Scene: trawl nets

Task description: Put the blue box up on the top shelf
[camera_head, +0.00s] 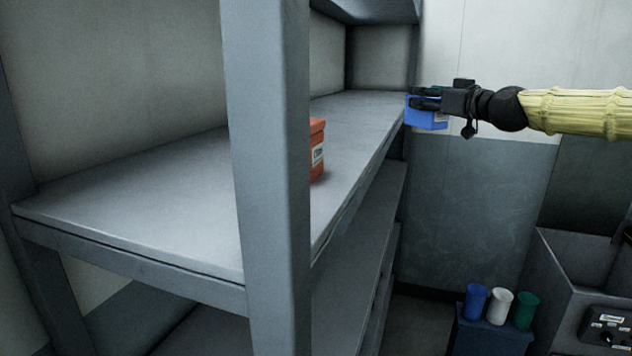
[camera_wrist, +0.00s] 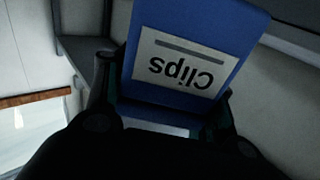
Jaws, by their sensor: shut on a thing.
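The blue box (camera_head: 428,119) is in my gripper (camera_head: 424,98), at the right front edge of a grey shelf board (camera_head: 130,205) near its far end. In the wrist view the blue box (camera_wrist: 243,22) fills the upper middle, with a white label reading "Clips" that appears upside down. My gripper (camera_wrist: 165,100) is shut on the box, with a dark finger on each side of it. In the head view the box is about level with the board's surface; I cannot tell whether they touch. Part of another shelf (camera_head: 365,10) shows above.
An orange-red box (camera_head: 317,150) stands on the same board, partly hidden by a grey upright post (camera_head: 268,150). Lower boards (camera_head: 350,255) lie beneath. Blue, white and green cups (camera_head: 500,306) stand at lower right beside a grey bin-like unit (camera_head: 580,265). The board is otherwise largely clear.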

